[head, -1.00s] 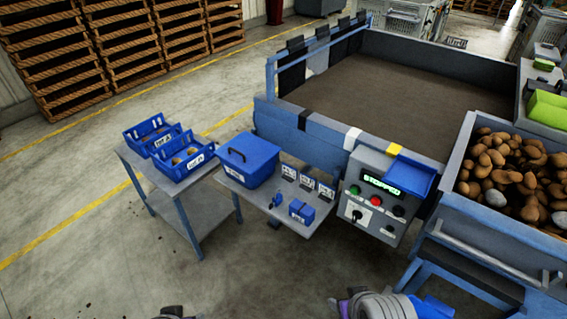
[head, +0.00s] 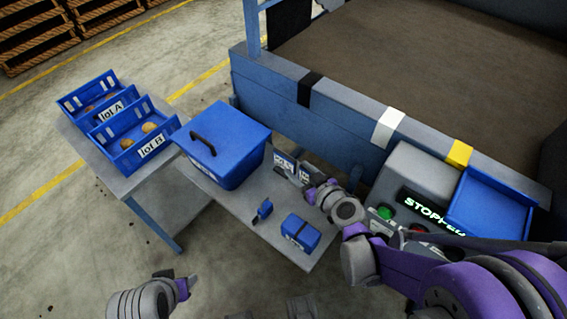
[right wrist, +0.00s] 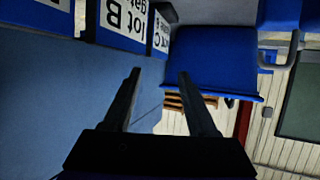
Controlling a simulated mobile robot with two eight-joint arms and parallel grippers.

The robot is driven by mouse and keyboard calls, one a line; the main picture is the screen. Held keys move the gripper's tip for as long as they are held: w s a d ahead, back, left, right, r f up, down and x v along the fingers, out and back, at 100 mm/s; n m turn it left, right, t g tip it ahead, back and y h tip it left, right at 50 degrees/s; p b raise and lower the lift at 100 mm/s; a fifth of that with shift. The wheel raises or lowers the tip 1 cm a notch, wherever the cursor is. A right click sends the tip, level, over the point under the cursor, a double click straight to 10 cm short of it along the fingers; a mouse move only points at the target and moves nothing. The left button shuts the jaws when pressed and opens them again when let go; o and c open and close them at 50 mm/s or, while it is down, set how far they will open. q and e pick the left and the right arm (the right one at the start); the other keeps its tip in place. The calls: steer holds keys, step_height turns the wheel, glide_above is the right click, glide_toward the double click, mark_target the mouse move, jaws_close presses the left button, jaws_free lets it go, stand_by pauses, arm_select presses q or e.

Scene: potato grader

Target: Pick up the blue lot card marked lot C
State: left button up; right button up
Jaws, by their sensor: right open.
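A small upright blue piece (head: 263,209) and a small blue block-like holder with a pale label (head: 300,232) sit on the grey shelf (head: 235,205); their markings are too small to read, so I cannot tell which is the lot C card. White label plates (head: 284,163) stand at the shelf's back. In the right wrist view one plate reads lot B (right wrist: 125,17), and one beside it shows a C (right wrist: 162,32). My right gripper (head: 310,188) is open and empty near these plates, hiding part of them. My left gripper (head: 185,284) is low at the left, its jaws unclear.
A blue lidded box (head: 228,148) stands on the shelf's left. Blue crates marked lot A (head: 80,95) and lot B (head: 125,150) hold potatoes on a side table. Right of the shelf is a control panel (head: 405,180) reading STOPPED, with a blue tray (head: 490,205).

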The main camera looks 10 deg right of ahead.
mark_target(286, 156)
steer(key=b+x, duration=0.1)
steer(key=x, duration=0.6)
steer(key=shift+w+d+b, duration=0.15)
steer(key=shift+w+b, duration=0.15)
steer(key=shift+b, duration=0.05)
steer(key=shift+c, duration=0.3)
jaws_close()
stand_by(0.8)
